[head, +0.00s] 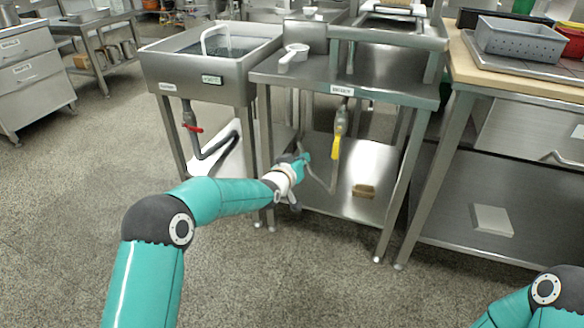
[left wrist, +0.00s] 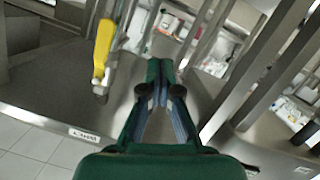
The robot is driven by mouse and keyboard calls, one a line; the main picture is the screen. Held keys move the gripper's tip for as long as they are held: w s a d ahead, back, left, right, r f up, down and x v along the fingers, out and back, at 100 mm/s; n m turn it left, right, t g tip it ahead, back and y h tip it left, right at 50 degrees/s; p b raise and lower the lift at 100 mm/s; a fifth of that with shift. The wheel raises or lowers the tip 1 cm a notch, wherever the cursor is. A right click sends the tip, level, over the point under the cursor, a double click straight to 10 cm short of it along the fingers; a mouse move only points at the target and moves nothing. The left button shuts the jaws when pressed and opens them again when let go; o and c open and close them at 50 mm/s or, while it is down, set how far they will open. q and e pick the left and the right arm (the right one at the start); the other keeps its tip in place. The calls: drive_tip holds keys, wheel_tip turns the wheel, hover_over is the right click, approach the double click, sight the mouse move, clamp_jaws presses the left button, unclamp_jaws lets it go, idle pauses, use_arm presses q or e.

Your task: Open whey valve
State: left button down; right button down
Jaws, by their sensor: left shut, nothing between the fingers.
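A valve with a yellow lever (head: 336,147) is on the drain pipe under the middle steel table; the lever hangs along the pipe. A valve with a red lever (head: 193,128) is on the pipe under the left sink, its lever crosswise to the pipe. The labels are too small to read, so I cannot tell which is the whey valve. My left gripper (head: 304,160) is shut and empty, a little left of the yellow lever and apart from it. In the left wrist view the yellow lever (left wrist: 103,46) is left of the shut fingertips (left wrist: 160,66). My right gripper is out of view.
The sink (head: 210,70) and the middle table (head: 290,68) stand side by side, legs framing the space around the valves. A wooden-topped table (head: 470,85) stands right. The floor in front is clear.

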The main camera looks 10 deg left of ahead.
use_arm(q)
drive_tip(key=shift+s+a+p, duration=0.2)
drive_tip(key=shift+s+a, duration=0.15)
drive_tip(key=shift+s, duration=0.5)
drive_tip(key=shift+s+a+p, duration=0.2)
drive_tip(key=shift+s+a, duration=0.15)
drive_tip(key=shift+s, duration=0.45)
drive_tip(key=shift+s+a+p, duration=0.2)
drive_tip(key=shift+s+a, duration=0.15)
drive_tip(key=shift+s, duration=0.5)
drive_tip(key=shift+a, duration=0.15)
drive_tip(key=s+a+f+n+g+p, duration=0.15)
drive_tip(key=s+f+g+p, duration=0.35)
drive_tip(key=s+f, duration=1.2)
drive_tip(key=s+d+f+g, duration=0.1)
drive_tip(key=s+f+g, duration=0.2)
drive_tip(key=s, duration=0.5)
drive_tip(key=s+d+f+g, duration=0.1)
drive_tip(key=s+f+g, duration=0.15)
drive_tip(key=s, duration=0.65)
drive_tip(key=s+d+f+g, duration=0.15)
drive_tip(key=s+g, duration=0.25)
drive_tip(key=s, duration=0.4)
wheel_tip(320, 180, up, 37)
drive_tip(key=s+p, duration=0.1)
drive_tip(key=p, duration=3.6)
drive_tip(key=shift+s+a+r+m, duration=0.15)
drive_tip(key=shift+a+r+m, duration=0.05)
drive_tip(key=shift+a+m, duration=0.2)
